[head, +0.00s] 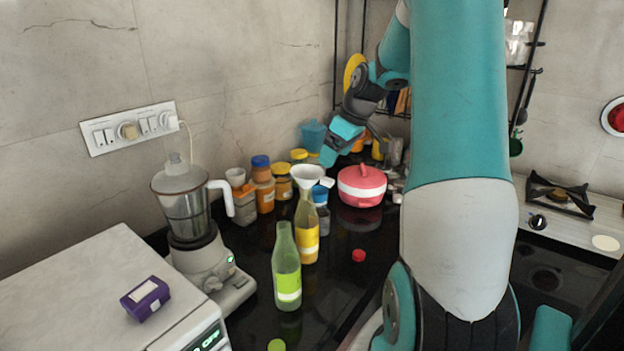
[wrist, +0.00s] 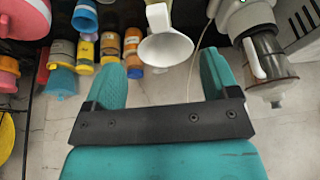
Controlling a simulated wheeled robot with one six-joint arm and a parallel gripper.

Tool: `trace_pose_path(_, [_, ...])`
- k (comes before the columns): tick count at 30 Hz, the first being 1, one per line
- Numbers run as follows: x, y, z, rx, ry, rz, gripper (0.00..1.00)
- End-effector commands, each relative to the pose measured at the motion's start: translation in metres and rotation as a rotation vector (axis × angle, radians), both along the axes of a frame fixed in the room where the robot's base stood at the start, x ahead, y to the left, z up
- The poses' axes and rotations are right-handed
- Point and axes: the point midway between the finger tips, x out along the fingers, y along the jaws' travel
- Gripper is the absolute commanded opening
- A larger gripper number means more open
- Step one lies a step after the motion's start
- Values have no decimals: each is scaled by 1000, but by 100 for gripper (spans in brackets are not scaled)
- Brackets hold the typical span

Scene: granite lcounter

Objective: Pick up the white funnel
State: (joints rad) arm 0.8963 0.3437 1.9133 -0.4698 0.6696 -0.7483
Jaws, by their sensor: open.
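The white funnel (head: 308,177) sits in the mouth of a bottle with yellow contents (head: 306,222), its wide cone facing up. In the wrist view the white funnel (wrist: 165,50) lies between the two teal fingers in the picture, with its round mouth toward me. My gripper (head: 329,154) is open and empty, behind and slightly above the funnel in the head view. In the wrist view my gripper (wrist: 160,72) has its fingers spread either side of the funnel. I cannot tell how far the fingertips are from it.
A green bottle (head: 286,268) stands in front of the funnel's bottle. Spice jars (head: 262,185) crowd the left, a blue-capped bottle (head: 321,205) is close on the right, and a pink pot (head: 361,186) stands beyond it. A mixer (head: 193,215) stands left. A red cap (head: 358,256) lies on the counter.

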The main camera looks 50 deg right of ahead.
Motion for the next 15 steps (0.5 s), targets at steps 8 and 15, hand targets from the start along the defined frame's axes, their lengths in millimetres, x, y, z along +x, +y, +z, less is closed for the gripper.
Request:
trace_pose_path(8, [15,5,-39,1,2,0,81])
trace_pose_path(15, [24,8,-60,3,4,2,81])
